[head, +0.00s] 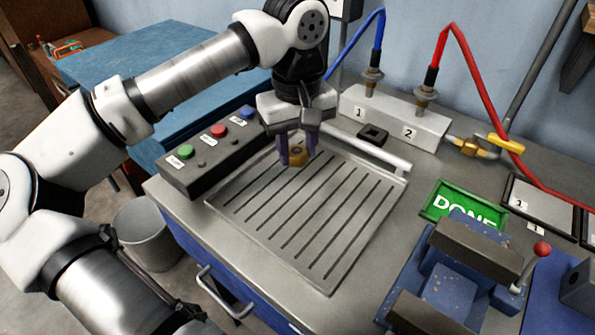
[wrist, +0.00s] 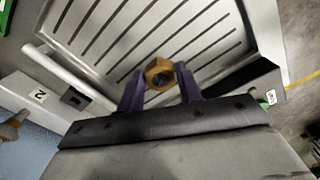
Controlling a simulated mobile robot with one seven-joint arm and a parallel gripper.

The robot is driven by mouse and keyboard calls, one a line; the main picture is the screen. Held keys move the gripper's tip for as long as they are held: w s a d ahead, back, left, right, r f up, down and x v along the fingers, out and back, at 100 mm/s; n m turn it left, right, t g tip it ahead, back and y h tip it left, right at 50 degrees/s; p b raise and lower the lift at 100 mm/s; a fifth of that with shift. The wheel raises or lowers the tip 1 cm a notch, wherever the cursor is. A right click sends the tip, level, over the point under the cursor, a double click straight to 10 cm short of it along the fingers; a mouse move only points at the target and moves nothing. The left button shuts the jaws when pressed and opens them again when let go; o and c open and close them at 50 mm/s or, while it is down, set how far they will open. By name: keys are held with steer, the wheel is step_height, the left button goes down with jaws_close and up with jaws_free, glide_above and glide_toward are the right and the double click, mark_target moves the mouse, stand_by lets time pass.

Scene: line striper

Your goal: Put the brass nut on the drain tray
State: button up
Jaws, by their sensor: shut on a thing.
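The brass nut (head: 297,155) is a small golden hexagonal piece between the purple fingers of my gripper (head: 296,152). The drain tray (head: 342,262) is a slotted grey metal plate with a raised rim on the bench. The nut is over the tray's back left part in the head view. I cannot tell whether the nut touches the tray surface.
A button box (head: 208,152) stands left of the tray. A numbered block (head: 395,122) with blue and red hoses stands behind it, near a black square piece (head: 373,134). A green DONE sign (head: 463,205) and a blue vise (head: 455,275) are at the right.

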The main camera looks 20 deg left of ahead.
mark_target(298, 188)
steer(key=shift+f+p, duration=0.3)
steer(key=shift+f, duration=3.1)
steer(key=shift+f, duration=0.2)
steer(key=o, duration=1)
steer(key=shift+o, duration=0.2)
steer(key=shift+r, duration=0.1)
step_height(298, 188, up, 12)
steer(key=shift+r+b, duration=0.1)
steer(key=shift+b, duration=0.7)
